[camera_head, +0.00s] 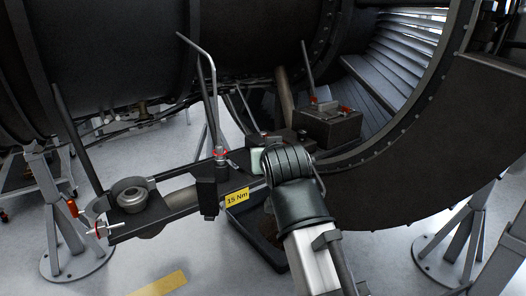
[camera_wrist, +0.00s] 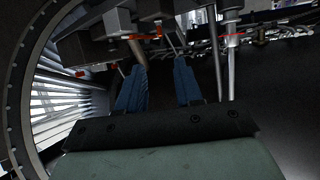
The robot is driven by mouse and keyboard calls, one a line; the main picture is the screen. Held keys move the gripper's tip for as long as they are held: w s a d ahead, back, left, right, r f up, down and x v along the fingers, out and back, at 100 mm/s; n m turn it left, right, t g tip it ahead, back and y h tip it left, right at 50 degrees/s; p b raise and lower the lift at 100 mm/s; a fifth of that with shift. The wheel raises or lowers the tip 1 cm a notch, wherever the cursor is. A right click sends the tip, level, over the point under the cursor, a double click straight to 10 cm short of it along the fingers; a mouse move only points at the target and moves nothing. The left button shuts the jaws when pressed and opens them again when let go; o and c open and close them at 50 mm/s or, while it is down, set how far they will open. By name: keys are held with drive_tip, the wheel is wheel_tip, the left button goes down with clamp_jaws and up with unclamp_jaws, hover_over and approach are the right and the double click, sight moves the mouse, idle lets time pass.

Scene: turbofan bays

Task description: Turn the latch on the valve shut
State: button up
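My gripper (camera_wrist: 159,70) shows two blue fingers spread apart in the wrist view, with nothing held between them. In the head view the fingers are hidden behind my dark wrist. A red lever (camera_wrist: 146,37) sits on dark fittings just beyond the fingertips, with no contact visible. In the head view a dark box (camera_head: 328,128) with red catches (camera_head: 345,109) stands beyond my wrist. A round metal fitting (camera_head: 132,195) sits on the left end of the assembly, with a red-marked cross handle (camera_head: 100,230) beside it. I cannot tell which part is the valve latch.
Upright rods (camera_head: 78,140) and a bent rod (camera_head: 196,55) rise from the assembly. A yellow "15 Nm" tag (camera_head: 237,198) hangs left of my wrist. A dark tray (camera_head: 255,240) lies below. The engine casing (camera_head: 420,190) curves close at right. Stands (camera_head: 75,245) occupy the floor.

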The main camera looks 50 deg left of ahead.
drive_tip(key=x, duration=1.4)
drive_tip(key=shift+r, duration=0.1)
clamp_jaws()
